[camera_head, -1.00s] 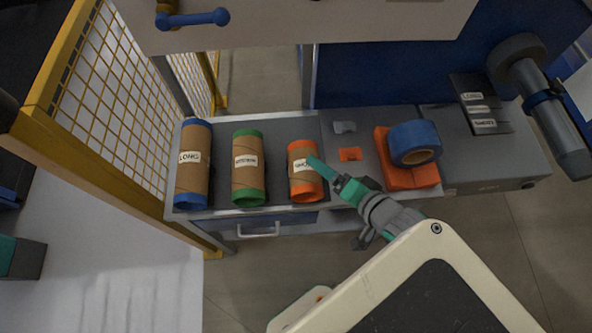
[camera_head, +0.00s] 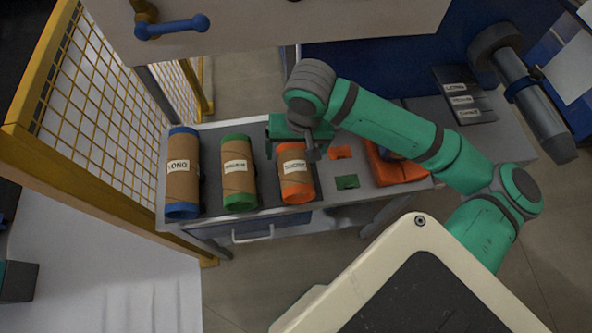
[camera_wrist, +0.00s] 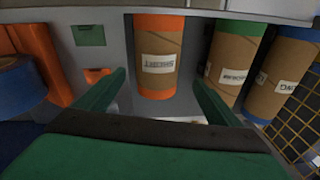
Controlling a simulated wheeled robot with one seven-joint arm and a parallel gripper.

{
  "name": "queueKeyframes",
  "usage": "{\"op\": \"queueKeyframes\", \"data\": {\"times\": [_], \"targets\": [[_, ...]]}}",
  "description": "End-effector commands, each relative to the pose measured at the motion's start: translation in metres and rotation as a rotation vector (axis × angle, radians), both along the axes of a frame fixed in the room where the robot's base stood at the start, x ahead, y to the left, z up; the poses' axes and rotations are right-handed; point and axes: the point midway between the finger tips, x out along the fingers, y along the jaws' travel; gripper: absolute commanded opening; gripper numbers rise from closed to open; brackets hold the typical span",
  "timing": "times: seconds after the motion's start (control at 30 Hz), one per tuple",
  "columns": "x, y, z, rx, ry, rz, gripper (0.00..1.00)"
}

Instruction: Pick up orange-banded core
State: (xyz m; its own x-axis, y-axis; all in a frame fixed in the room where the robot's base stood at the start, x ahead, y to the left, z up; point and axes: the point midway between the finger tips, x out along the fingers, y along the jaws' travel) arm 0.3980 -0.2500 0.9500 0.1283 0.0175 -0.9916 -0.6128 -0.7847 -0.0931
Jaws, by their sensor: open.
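The orange-banded core (camera_head: 296,176) is a brown cardboard tube with orange ends and a label that reads SHORT in the wrist view (camera_wrist: 158,50). It lies on the grey bench, rightmost of three cores in the head view. My gripper (camera_wrist: 160,82) is open and empty, with one green finger to each side of the core's width in the wrist view. In the head view my gripper (camera_head: 292,130) is over the core's far end and hides part of it. I cannot tell the height gap between the fingers and the core.
A green-banded core (camera_head: 238,172) and a blue-banded core (camera_head: 183,172) lie to the left. A yellow mesh fence (camera_head: 95,100) stands at the left.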

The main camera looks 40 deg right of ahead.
Motion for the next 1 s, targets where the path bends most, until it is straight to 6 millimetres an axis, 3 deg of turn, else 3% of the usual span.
{"op": "queueKeyframes", "data": {"times": [0.27, 0.6, 0.87, 1.0], "targets": [[0.001, 0.015, 0.018, -0.023, 0.124, 0.112, 0.87], [-0.001, 0.015, -0.025, -0.023, 0.130, 0.117, 0.87], [-0.003, 0.014, -0.042, -0.023, 0.129, 0.115, 0.87], [-0.009, 0.011, -0.062, -0.024, 0.130, 0.115, 0.87]]}}
